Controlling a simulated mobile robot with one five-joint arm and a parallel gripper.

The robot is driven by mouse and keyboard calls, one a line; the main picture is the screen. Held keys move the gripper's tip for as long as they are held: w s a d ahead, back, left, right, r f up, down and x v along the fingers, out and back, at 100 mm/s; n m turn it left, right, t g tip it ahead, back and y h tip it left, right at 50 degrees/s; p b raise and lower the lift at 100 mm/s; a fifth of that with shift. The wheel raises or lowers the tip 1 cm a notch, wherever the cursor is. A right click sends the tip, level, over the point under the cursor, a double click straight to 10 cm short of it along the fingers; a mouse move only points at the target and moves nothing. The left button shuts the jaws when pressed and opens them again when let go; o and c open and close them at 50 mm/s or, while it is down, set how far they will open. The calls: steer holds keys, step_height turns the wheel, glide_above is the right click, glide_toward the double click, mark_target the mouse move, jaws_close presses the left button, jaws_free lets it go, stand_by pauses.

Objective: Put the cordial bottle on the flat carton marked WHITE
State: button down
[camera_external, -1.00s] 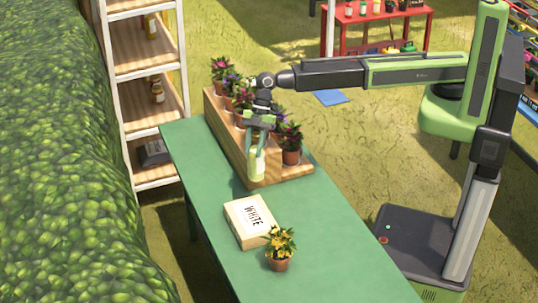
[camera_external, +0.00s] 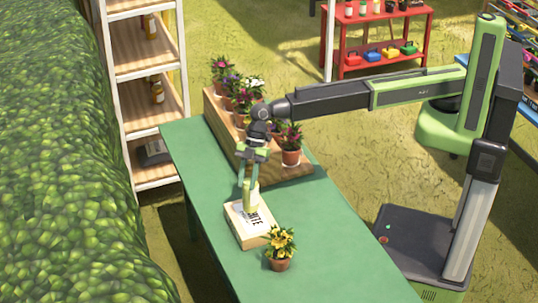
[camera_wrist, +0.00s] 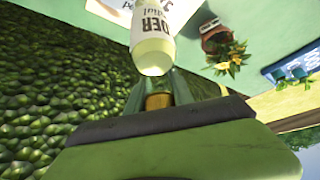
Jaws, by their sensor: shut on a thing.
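The cordial bottle, pale yellow-green with a white label, is held in my gripper (camera_external: 247,189). In the external view the bottle (camera_external: 250,199) is roughly upright over the flat cream carton marked WHITE (camera_external: 238,235), covering part of its lettering. I cannot tell whether its base touches the carton. In the wrist view the bottle (camera_wrist: 152,52) shows with part of its label lettering. My gripper's fingers are shut on it. A pale corner of the carton (camera_wrist: 105,9) shows at the top of the wrist view.
A yellow-flowered pot (camera_external: 280,255) stands close to the carton's near right side. A wooden stepped stand (camera_external: 275,172) with several potted flowers is behind. The green table (camera_external: 325,235) is clear to the right. Shelves (camera_external: 147,110) and a hedge (camera_external: 65,160) are at left.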

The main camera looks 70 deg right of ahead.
mark_target(247, 193)
step_height(247, 193, down, 4)
steer(key=b, duration=0.4)
steer(key=shift+f, duration=0.15)
steer(key=shift+r, duration=0.25)
steer(key=shift+f, duration=0.15)
steer(key=c, duration=1.1)
jaws_free()
steer(key=shift+d, duration=0.1)
steer(key=shift+r+p, duration=0.3)
steer(key=shift+r, duration=0.1)
steer(key=p+v, duration=0.9)
steer(key=v, duration=0.2)
steer(key=shift+d+p, duration=0.2)
steer(key=shift+p, duration=0.1)
steer(key=shift+r, duration=0.15)
